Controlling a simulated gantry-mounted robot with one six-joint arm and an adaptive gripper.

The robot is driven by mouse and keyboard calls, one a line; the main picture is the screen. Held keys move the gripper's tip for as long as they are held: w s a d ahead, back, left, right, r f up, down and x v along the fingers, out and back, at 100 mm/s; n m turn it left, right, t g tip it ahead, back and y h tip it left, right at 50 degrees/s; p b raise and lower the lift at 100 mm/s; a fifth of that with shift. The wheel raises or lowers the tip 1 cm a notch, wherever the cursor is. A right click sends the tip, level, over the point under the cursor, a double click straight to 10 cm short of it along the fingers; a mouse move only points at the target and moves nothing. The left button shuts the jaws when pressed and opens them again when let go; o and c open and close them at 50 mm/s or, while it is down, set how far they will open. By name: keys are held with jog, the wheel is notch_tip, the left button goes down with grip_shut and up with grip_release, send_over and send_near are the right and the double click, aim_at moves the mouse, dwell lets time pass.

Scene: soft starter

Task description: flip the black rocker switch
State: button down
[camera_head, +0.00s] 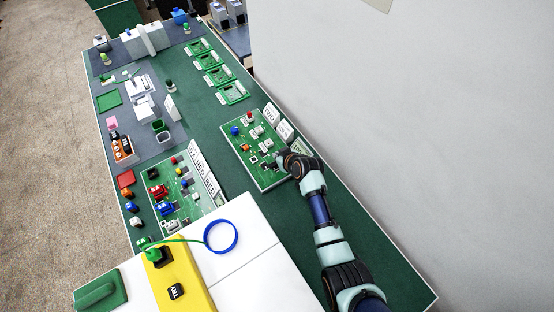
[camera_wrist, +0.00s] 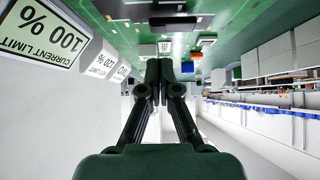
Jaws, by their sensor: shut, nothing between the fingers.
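My gripper (camera_head: 280,159) is at the right part of a green circuit board (camera_head: 247,172) on the bench. In the wrist view my gripper (camera_wrist: 159,68) is shut, its dark fingers together and empty, pointing at the board (camera_wrist: 225,12). A small black part in a pale frame (camera_head: 254,159), perhaps the rocker switch, lies just left of the gripper in the head view. In the wrist view a wide dark part (camera_wrist: 172,20) lies beyond the fingertips; I cannot tell whether it is the same part. Contact and the rocker's tilt cannot be made out.
White label blocks (camera_head: 285,131) line the board's right edge; one reading "CURRENT LIMIT 100 %" (camera_wrist: 50,33) stands close in the wrist view. A blue knob (camera_head: 234,130), a red button (camera_head: 249,115) and several small parts sit on the board. A second board (camera_head: 178,217) stands to the left.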

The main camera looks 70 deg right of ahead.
jog(key=f, duration=0.2)
jog(key=s+f+b, duration=0.1)
jog(key=shift+a, duration=0.3)
jog(key=shift+w+r, duration=0.15)
jog(key=shift+r, duration=0.1)
jog(key=shift+w+a+r+p, duration=0.2)
jog(key=shift+w+a+p, duration=0.2)
jog(key=shift+a+p, duration=0.2)
jog(key=shift+r, duration=0.1)
